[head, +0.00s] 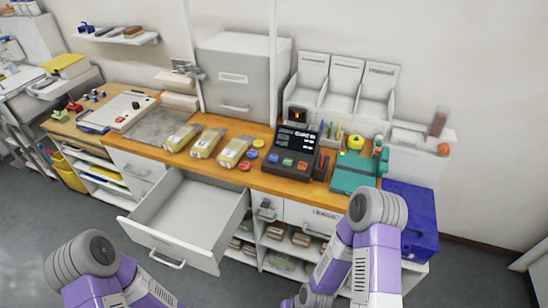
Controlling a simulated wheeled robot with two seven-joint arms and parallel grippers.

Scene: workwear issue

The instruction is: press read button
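A dark reader-like device (292,151) stands on the wooden counter, right of centre. It has a small dark display and a row of coloured buttons on its sloped front: a blue button (273,158), a green button (287,162) and a red button (302,165). Their labels are too small to read, so I cannot tell which one is the read button. My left arm shows at the bottom left and my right arm at the bottom right, both below and in front of the counter. Neither gripper is in view, and nothing touches the device.
An open, empty drawer (187,215) juts out below the counter (270,183). Several clear packets (207,143) lie left of the device, with loose coloured discs (250,154) beside it. A teal machine (354,172) stands to its right. A blue crate (412,205) is at the right end.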

